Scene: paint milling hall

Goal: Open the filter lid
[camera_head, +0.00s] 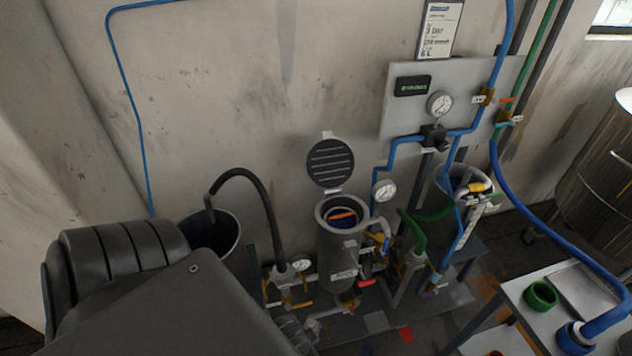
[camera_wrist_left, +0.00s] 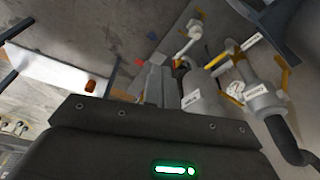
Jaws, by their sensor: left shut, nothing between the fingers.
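The filter lid (camera_head: 330,163) is a dark round disc with ribs. In the head view it stands upright behind the filter housing (camera_head: 338,262), swung clear of its mouth. The grey cylindrical housing is open at the top, and something blue and orange shows inside. My left arm fills the lower left of the head view, and its fingers cannot be made out there. In the left wrist view my left gripper (camera_wrist_left: 157,82) is shut and empty, with floor and pipe fittings beyond it. I cannot see it touching the lid. My right gripper is out of view.
A dark bucket (camera_head: 226,232) with a black hose (camera_head: 262,190) stands left of the housing. Gauges, valves and blue and green pipes crowd its right side. A wall panel (camera_head: 395,122) is behind. A table (camera_head: 520,318) with a green ring (camera_head: 541,296) stands at lower right.

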